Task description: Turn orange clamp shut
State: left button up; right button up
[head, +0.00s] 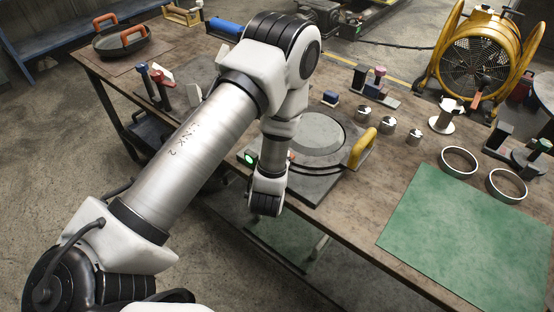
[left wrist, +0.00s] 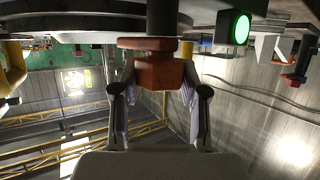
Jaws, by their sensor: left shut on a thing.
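The orange clamp (left wrist: 160,72) is a blocky orange-red piece under a dark round post in the left wrist view. My left gripper (left wrist: 159,80) has one finger on each side of it and is shut on it. In the head view the left arm reaches down at the near table edge beside the grey fixture plate (head: 318,186). The arm hides most of the clamp and the fingertips there. A round grey disc (head: 318,137) lies on the fixture. A green light (head: 249,158) glows at its left corner and also shows in the wrist view (left wrist: 240,29). My right gripper is out of view.
A yellow handle (head: 362,148) stands at the fixture's right side. Several small metal weights (head: 389,124) sit behind it. A green mat (head: 470,240) lies clear at right, with two metal rings (head: 459,161) beyond it. A yellow fan (head: 478,58) stands behind the table.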

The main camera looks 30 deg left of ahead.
pick_arm(q)
jog(key=shift+w+d+n+g+y, duration=0.1)
jog(key=shift+n+g+y, duration=0.2)
jog(key=shift+n+y, duration=0.3)
jog(key=shift+n+g+y, duration=0.6)
jog(key=shift+n+y, duration=0.2)
jog(key=shift+y, duration=0.1)
jog(key=o, duration=1.1)
jog(key=shift+o, duration=0.2)
jog(key=shift+r, duration=0.15)
notch_tip(320, 180, up, 10)
jog(key=shift+f, duration=0.1)
